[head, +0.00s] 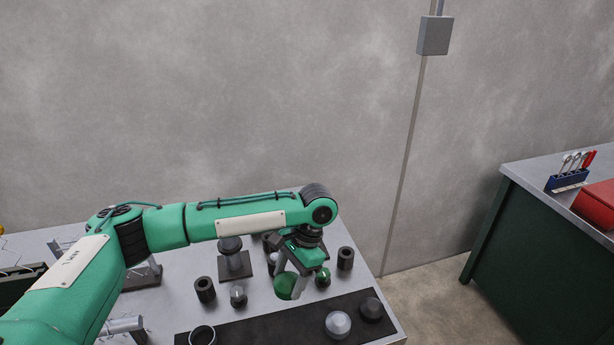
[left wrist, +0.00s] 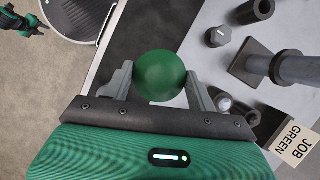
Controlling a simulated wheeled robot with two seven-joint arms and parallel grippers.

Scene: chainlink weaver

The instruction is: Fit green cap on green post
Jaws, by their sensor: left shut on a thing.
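A smooth round green cap (left wrist: 161,75) sits between the two grey fingers of my left gripper (left wrist: 160,88), which is shut on it. In the head view the cap (head: 285,287) hangs below my left gripper (head: 293,283), above the table near the dark mat. I cannot tell its height above the table. A small piece with green on it (head: 323,277) stands just right of the gripper; I cannot tell whether it is the green post. A "JOB GREEN" card (left wrist: 296,143) lies at the right in the left wrist view, close to a grey post on a square base (left wrist: 254,64).
Dark hollow cylinders (head: 205,290) and (head: 345,258) stand on the grey table. A grey dome (head: 338,324) and a darker one (head: 371,308) are on the dark mat (head: 270,322) at the front. A green bench (head: 545,245) stands apart at right.

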